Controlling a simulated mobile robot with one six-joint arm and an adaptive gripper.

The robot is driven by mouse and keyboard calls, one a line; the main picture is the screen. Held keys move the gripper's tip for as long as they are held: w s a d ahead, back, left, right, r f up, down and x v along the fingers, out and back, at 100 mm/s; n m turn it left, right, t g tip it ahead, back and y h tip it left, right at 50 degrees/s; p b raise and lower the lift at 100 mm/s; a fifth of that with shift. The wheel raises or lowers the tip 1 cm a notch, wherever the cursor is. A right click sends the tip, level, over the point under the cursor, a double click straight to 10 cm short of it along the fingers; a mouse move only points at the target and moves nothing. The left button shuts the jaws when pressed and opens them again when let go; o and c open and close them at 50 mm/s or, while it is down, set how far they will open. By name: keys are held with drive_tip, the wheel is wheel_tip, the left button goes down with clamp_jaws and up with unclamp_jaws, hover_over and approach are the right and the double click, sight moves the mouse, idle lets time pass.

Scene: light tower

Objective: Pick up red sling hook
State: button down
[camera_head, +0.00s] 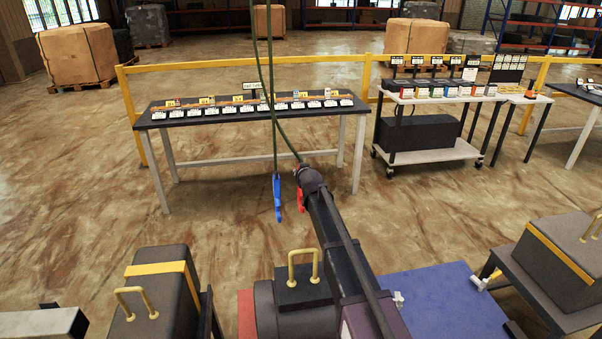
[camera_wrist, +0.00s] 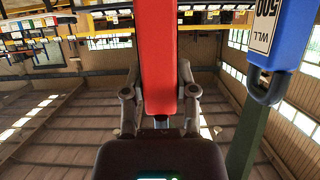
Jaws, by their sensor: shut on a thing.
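The red sling hook (camera_wrist: 157,55) fills the middle of the wrist view as a long red bar. My gripper (camera_wrist: 160,92) has a finger on each side of it and is shut on it. In the head view, a small part of the red sling hook (camera_head: 300,200) shows beside my gripper (camera_head: 301,178), most of it hidden behind my arm. A dark green sling runs up from there. A blue sling hook (camera_head: 277,198) hangs just to the left, apart from my gripper. It also shows in the wrist view (camera_wrist: 290,35), at the upper right, with a white label.
A dark table (camera_head: 250,113) with several labelled items stands behind the hooks. A white cart (camera_head: 430,154) with coloured boxes is to its right. Dark weights with yellow handles (camera_head: 160,285) stand in front at left and right. A yellow rail (camera_head: 215,62) runs behind; floor between is clear.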

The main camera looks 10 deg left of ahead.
drive_tip(key=s+a, duration=0.2)
drive_tip(key=s, duration=0.5)
drive_tip(key=s+a+r+p, duration=0.1)
drive_tip(key=s+a, duration=0.1)
drive_tip(key=s, duration=0.6)
drive_tip(key=shift+s+r, duration=0.2)
drive_tip(key=shift+r, duration=0.05)
drive_tip(key=shift+s, duration=0.15)
